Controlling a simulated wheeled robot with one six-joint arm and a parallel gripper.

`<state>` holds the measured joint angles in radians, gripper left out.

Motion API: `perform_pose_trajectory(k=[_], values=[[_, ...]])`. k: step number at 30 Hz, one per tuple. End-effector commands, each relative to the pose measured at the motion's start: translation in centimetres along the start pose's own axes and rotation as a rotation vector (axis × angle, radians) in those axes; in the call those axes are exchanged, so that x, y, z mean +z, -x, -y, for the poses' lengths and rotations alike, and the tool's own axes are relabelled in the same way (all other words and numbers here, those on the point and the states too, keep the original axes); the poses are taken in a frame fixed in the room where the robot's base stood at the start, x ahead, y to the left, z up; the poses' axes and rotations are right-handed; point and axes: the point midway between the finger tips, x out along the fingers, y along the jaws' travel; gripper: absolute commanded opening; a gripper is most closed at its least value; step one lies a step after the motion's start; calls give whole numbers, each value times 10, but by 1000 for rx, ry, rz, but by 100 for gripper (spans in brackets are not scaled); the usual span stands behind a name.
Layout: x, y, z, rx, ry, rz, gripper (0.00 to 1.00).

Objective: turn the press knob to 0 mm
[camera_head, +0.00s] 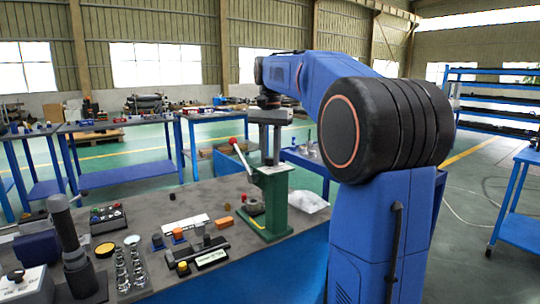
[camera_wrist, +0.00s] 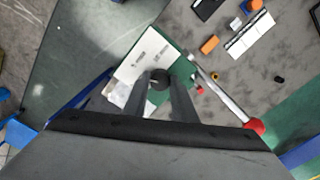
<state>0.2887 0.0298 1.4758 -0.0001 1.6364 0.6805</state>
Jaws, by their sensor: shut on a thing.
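The green press (camera_head: 271,203) stands on the grey bench in the head view, with a grey column and a lever ending in a red ball (camera_head: 233,141). In the wrist view I look down on the press (camera_wrist: 178,74), its white printed plates (camera_wrist: 138,64) and the red lever ball (camera_wrist: 256,125). A dark round knob (camera_wrist: 159,76) shows between my fingertips. My gripper (camera_wrist: 160,84) is shut on this knob, with one finger on each side. In the head view my gripper (camera_head: 270,104) is at the top of the press. The scale reading is too small to tell.
Left of the press lie an orange block (camera_head: 224,222), a white strip (camera_head: 186,225) and a black-based device (camera_head: 204,253). A dark stand (camera_head: 72,250) rises at the far left of the bench. A clear bag (camera_head: 308,201) lies right of the press.

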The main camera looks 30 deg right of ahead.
Motion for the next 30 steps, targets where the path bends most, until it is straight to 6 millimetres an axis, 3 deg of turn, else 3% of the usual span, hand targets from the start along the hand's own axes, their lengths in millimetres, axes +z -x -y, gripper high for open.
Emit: perform_pose_trajectory(k=[15, 30], values=[[0, 1, 0, -1, 441, -2, 2], [0, 1, 0, -1, 619, -2, 2]])
